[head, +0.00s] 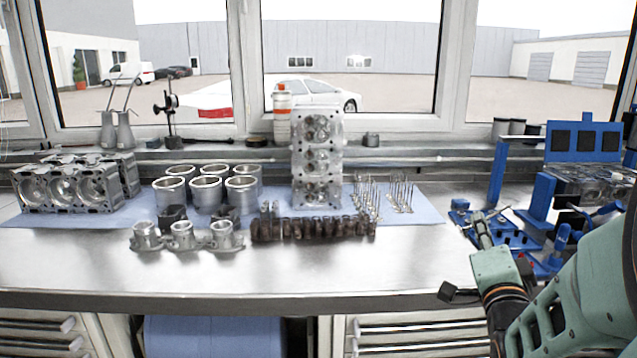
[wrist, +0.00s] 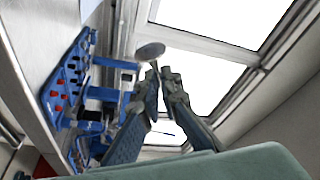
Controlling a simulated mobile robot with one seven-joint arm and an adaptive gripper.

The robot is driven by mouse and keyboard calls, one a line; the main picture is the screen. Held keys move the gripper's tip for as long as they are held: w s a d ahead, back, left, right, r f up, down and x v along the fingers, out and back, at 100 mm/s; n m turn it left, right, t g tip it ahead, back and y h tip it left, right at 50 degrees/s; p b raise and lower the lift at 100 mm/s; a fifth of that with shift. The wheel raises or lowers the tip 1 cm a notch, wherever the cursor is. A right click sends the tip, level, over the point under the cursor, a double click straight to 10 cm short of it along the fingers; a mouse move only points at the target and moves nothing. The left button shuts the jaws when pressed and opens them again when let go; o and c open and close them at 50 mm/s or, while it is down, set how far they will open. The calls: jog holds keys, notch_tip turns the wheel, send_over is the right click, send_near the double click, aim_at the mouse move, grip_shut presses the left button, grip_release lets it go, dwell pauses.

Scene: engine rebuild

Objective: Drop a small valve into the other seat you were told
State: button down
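In the wrist view my gripper (wrist: 160,78) is shut on a small valve (wrist: 150,51). The fingers pinch its thin stem and the round disc head sticks out past the fingertips. In the head view my gripper (head: 482,228) is at the right, over the blue fixture base; the valve is too small to make out there. A cylinder head (head: 590,180) lies on the blue stand (head: 537,195) at the far right, partly hidden by the stand and my arm. Its seats cannot be made out. More valves (head: 400,192) stand upright on the blue mat.
A blue tool plate (wrist: 65,88) with red bits is at the left in the wrist view. The bench's front strip is clear.

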jog(key=m+g+y+p, duration=0.1)
jog(key=m+p, duration=0.6)
jog(key=p, duration=0.1)
jog(key=m+g+y+p, duration=0.2)
jog(key=m+p, duration=0.4)
jog(key=p, duration=0.1)
jog(key=m+g+y+p, duration=0.1)
jog(key=m+p, duration=0.6)
jog(key=p, duration=0.1)
jog(key=shift+f+m+g+y+p, duration=0.2)
jog(key=shift+m+g+y+p, duration=0.1)
jog(key=shift+g+p, duration=0.1)
jog(key=shift+r, duration=0.2)
dwell(0.6)
